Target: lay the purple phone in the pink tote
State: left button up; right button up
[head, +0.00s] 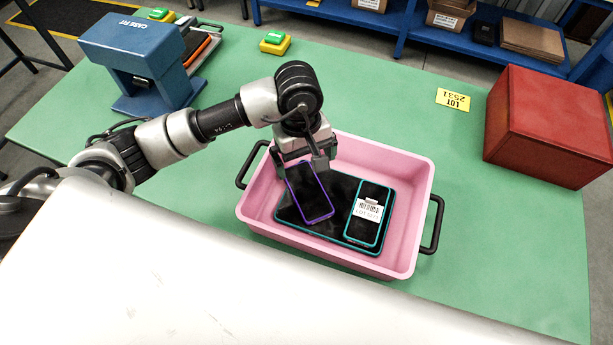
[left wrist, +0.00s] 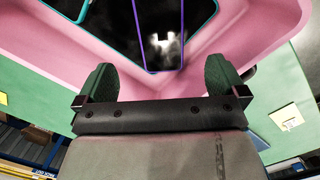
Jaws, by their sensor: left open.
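The purple phone (head: 313,203), dark-screened with a purple edge, is inside the pink tote (head: 424,190). It appears to lie over the left part of a large dark tablet (head: 343,192) with a teal edge. My left gripper (head: 300,172) is over the tote at the phone's far end, fingers apart. The gripper hides part of the phone's far end in the head view. My right gripper is not in view.
A teal-edged phone (head: 367,228) with a white label lies on the tablet's right side. A red box (head: 545,125) stands right on the green table (head: 400,95). A blue press-like device (head: 135,60) stands at the back left. The table between them is mostly clear.

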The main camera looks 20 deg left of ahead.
pick_arm(q)
jog(key=shift+w+a+r+b, duration=0.1)
jog(key=shift+r+b, duration=0.1)
jog(key=shift+r, duration=0.8)
jog(key=shift+w+a+r+b, duration=0.1)
jog(key=shift+r+b, duration=0.05)
jog(key=shift+r, duration=0.8)
